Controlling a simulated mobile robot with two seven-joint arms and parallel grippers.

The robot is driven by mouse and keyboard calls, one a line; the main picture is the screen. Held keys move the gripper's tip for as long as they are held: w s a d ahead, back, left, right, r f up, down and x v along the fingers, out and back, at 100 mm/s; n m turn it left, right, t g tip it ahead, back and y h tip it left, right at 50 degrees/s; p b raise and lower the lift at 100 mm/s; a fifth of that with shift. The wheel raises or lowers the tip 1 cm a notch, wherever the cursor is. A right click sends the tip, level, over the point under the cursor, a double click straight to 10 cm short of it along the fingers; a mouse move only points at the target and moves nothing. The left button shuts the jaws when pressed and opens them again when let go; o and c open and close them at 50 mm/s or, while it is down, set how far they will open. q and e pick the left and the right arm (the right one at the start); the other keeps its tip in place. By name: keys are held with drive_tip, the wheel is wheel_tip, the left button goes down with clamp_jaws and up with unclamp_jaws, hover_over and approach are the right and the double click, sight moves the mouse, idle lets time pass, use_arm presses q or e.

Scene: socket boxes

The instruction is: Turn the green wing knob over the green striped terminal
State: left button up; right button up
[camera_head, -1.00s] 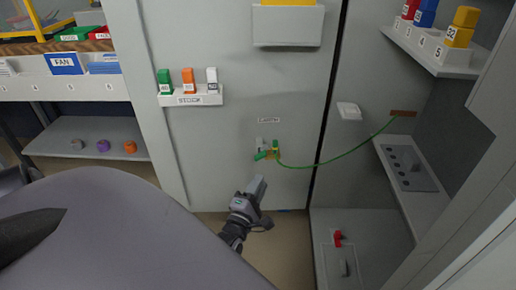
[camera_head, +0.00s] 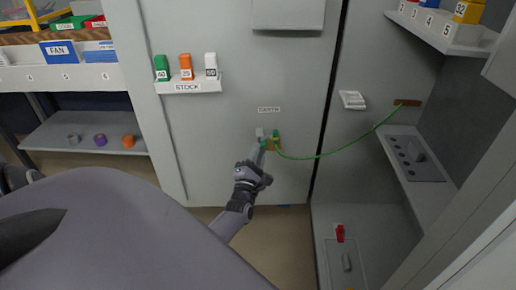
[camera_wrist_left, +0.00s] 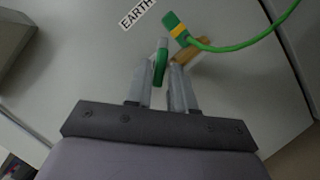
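The green wing knob shows in the left wrist view (camera_wrist_left: 161,66), below a small grey peg on the grey panel under the EARTH label (camera_wrist_left: 137,13). My left gripper (camera_wrist_left: 161,72) reaches up to it, with one finger on each side of the knob. I cannot tell whether both fingers press on it. In the head view the left gripper (camera_head: 258,157) hides most of the knob. Just right of the knob is the green and yellow striped terminal (camera_wrist_left: 176,29), with a green cable (camera_wrist_left: 235,45) running from it. My right gripper is not in view.
A STOCK shelf (camera_head: 190,85) with green, orange and white blocks is above left. The green cable runs right to a brown strip (camera_head: 407,103) on the side wall. A white switch (camera_head: 352,99) and a grey ledge (camera_head: 420,170) are at the right.

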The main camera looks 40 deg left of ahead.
use_arm(q)
clamp_jaws()
